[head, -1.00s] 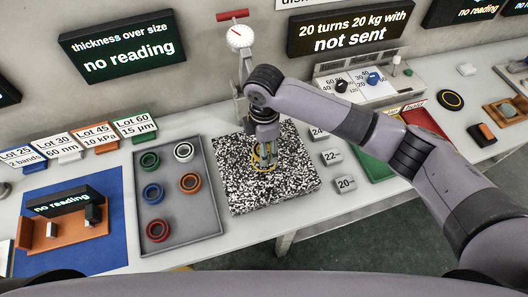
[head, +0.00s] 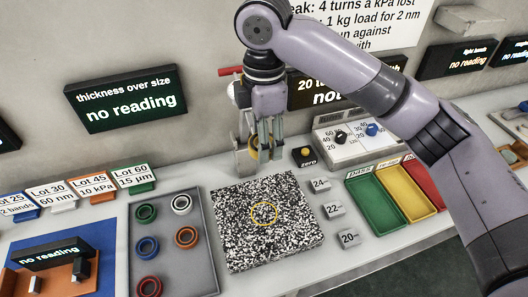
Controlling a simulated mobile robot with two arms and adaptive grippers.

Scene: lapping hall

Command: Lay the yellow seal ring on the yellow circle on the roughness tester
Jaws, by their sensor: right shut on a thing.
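My right gripper (head: 262,150) is shut on the yellow seal ring (head: 253,146) and holds it raised behind the speckled plate, in front of the gauge stand. The fingers hide part of the ring. A yellow circle (head: 264,203) is marked on the speckled black-and-white plate (head: 235,250), and nothing lies on it. I cannot pick out a roughness tester for sure; the black disc with a yellow circle seen earlier at the right does not show now. My left gripper is not in view.
A grey tray (head: 172,277) holds green, white, blue, orange and red rings. Number blocks (head: 333,209) stand right of the plate. Green (head: 385,212), yellow (head: 410,190) and red trays lie further right. A black zero button box (head: 304,156) is close behind the plate.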

